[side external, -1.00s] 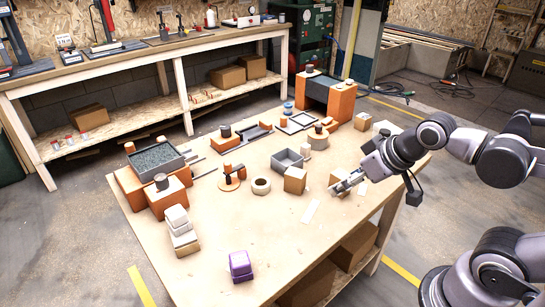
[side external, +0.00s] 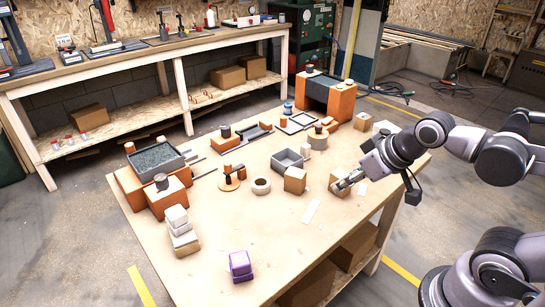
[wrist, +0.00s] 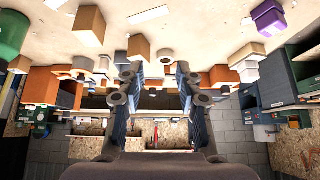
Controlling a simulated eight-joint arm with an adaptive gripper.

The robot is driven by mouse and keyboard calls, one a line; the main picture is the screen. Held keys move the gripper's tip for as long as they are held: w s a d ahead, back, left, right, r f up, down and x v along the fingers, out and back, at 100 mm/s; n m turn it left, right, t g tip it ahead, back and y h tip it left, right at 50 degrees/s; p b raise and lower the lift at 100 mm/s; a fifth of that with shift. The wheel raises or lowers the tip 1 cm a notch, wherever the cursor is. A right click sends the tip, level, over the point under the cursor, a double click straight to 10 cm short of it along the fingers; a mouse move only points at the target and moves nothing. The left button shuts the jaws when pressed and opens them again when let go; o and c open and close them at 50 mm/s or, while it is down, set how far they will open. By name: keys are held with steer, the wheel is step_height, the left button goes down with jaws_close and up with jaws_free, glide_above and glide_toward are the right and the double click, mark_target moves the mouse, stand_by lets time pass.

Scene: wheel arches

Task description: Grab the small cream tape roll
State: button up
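The small cream tape roll (side external: 261,186) lies flat on the table near its middle, its dark centre hole facing up. In the wrist view it appears to be the pale round thing (wrist: 165,55) between and beyond the fingers. My gripper (side external: 340,187) is at the right side of the table, low over it and well apart from the roll. In the wrist view my gripper (wrist: 160,85) is open, with nothing between its fingers.
A tan box (side external: 295,180) stands between my gripper and the roll; another (side external: 336,179) is right by the fingers.

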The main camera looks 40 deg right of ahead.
steer(key=w+r+m+g, duration=0.1)
steer(key=w+r+m, duration=0.2)
steer(key=w+m, duration=0.15)
steer(key=m+g, duration=0.6)
steer(key=m, duration=0.7)
glide_above(265, 185)
step_height(265, 185, down, 10)
steer(key=shift+f, duration=5.25)
jaws_close()
